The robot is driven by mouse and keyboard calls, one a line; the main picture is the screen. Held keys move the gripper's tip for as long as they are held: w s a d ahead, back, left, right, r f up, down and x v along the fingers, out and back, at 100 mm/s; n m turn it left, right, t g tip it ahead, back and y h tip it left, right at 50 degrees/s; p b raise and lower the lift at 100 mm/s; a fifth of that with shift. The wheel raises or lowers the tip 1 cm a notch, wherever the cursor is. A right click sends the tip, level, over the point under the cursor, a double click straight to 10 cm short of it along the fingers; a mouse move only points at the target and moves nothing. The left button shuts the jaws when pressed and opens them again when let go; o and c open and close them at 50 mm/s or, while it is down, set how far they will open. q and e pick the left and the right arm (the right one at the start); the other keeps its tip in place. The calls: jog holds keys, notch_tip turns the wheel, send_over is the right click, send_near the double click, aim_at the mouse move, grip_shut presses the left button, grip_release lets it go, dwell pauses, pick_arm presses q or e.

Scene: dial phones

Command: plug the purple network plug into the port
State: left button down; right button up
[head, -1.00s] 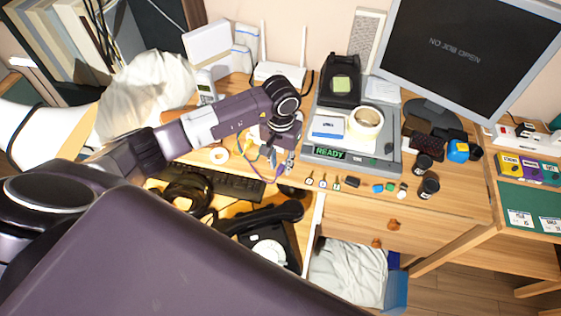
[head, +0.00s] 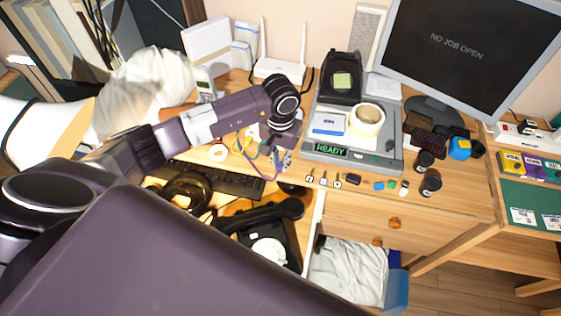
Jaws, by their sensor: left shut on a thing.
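My left gripper (head: 281,158) reaches over the desk, pointing down just left of the grey READY device. It is shut, with the purple cable (head: 257,168) running up to its fingertips. The purple plug itself is small and mostly hidden by the fingers. Yellow and green cables (head: 242,143) hang close beside the gripper. I cannot make out the port; the wrist and fingers cover that area. My right gripper is not in view.
A white router (head: 281,71) with antennas stands behind the gripper. The READY device (head: 331,150) carries a tape roll (head: 366,120). A keyboard (head: 230,181) and a black dial phone (head: 268,228) lie in front. Small parts and dark jars (head: 430,183) line the desk's front edge.

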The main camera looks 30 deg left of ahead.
pick_arm(q)
jog(key=shift+r, duration=0.1)
jog(key=shift+r+p, duration=1.2)
jog(key=shift+r, duration=1.2)
jog(key=a, duration=0.1)
jog(key=s+a+r, duration=0.1)
jog(key=s+a, duration=0.1)
jog(key=a, duration=0.1)
jog(key=shift+s+r, duration=0.15)
jog(key=shift+r, duration=0.2)
jog(key=w+f+b, duration=0.2)
jog(key=f, duration=0.1)
jog(key=w+f+b, duration=0.2)
jog(key=shift+w+f+b, duration=0.2)
jog(key=shift+f+b, duration=0.6)
jog(key=shift+b, duration=0.05)
